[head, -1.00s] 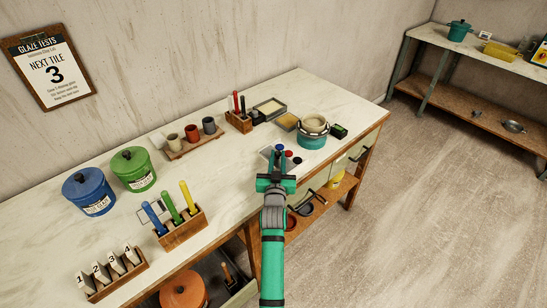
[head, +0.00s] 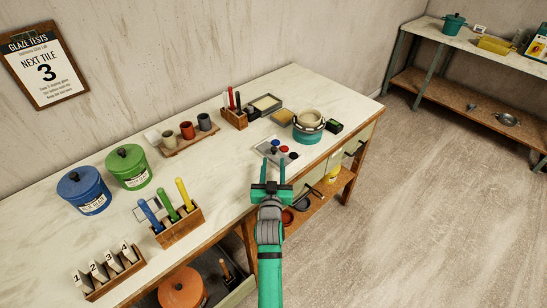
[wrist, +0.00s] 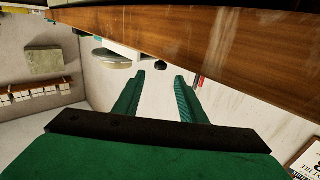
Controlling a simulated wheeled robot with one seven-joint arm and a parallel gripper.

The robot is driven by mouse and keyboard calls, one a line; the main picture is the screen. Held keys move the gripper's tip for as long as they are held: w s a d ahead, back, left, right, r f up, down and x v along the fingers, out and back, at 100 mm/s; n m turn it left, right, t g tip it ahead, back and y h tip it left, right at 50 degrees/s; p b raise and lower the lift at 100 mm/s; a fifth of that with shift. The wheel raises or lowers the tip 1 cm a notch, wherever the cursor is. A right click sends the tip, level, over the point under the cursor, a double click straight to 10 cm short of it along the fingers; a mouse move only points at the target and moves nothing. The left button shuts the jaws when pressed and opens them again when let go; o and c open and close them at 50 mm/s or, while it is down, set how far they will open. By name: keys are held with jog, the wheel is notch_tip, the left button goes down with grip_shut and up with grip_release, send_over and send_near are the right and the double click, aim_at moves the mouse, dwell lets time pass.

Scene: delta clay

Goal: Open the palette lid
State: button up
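The palette (head: 262,147) is a flat pale tray near the front edge of the workbench in the head view. In the wrist view, my gripper (wrist: 160,77) also shows open with nothing between the fingers. A small dark round thing (wrist: 160,66) lies beyond the fingertips there.
A teal jar (head: 308,129) and a small dark green box (head: 334,126) stand right of the palette. A brush holder (head: 235,118) and a rack of cups (head: 190,140) stand behind. A wooden marker holder (head: 180,228) stands left. The bench top (head: 225,180) between is mostly clear.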

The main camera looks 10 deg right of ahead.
jog(key=s, duration=0.4)
jog(key=shift+s+a, duration=0.4)
